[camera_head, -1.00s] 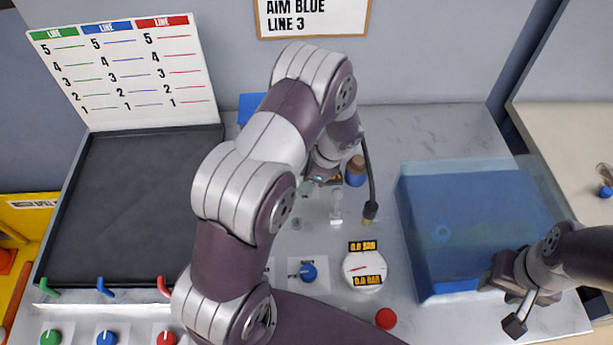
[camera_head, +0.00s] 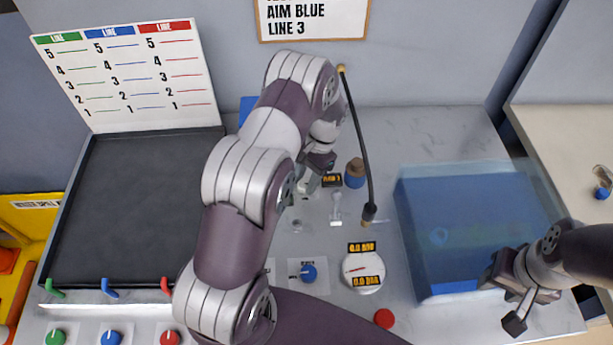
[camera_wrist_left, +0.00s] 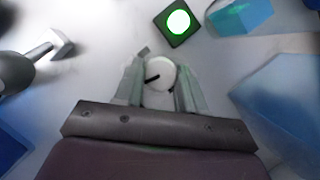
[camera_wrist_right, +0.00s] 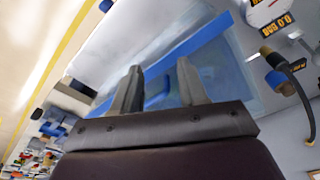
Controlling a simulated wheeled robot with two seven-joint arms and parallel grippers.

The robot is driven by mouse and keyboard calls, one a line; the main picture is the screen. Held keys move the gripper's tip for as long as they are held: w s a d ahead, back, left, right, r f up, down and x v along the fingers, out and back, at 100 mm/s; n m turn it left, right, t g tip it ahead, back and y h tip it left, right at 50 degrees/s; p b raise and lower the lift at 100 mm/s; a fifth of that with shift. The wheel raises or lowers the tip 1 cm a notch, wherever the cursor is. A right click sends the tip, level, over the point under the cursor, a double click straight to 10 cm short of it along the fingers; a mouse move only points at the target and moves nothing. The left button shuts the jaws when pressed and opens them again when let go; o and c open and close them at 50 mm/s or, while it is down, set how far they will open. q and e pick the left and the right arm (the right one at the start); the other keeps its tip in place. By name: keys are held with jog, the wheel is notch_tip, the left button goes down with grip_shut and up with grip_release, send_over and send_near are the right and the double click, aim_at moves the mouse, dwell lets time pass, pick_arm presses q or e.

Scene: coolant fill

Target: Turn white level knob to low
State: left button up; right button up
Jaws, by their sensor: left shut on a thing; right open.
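The white level knob (camera_wrist_left: 163,70) is round, with a dark pointer line on its face that points to the left in the left wrist view. My left gripper (camera_wrist_left: 158,88) has one finger on each side of the knob and is shut on it. In the head view my left gripper (camera_head: 313,178) is at the back of the bench, and my own arm partly hides the knob area. My right gripper (camera_head: 512,300) is open and empty at the front right, by the blue tank. Its spread fingers also show in the right wrist view (camera_wrist_right: 160,88).
A black hose (camera_head: 357,140) and a blue bottle with a brown cap (camera_head: 355,173) are close to the right of my left gripper. A gauge (camera_head: 363,271), a blue knob (camera_head: 308,272) and a red button (camera_head: 384,318) are nearer. The translucent blue tank (camera_head: 470,235) fills the right.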

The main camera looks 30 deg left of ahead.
pick_arm(q)
jog(key=n+h+p, duration=0.1)
jog(key=n, duration=0.1)
jog(key=shift+a+r+n, duration=0.1)
jog(key=shift+r+n, duration=0.05)
jog(key=shift+n, duration=0.15)
jog(key=shift+n+h+p, duration=0.5)
jog(key=shift+n+p, duration=0.15)
jog(key=shift+n, duration=0.85)
jog(key=o, duration=0.8)
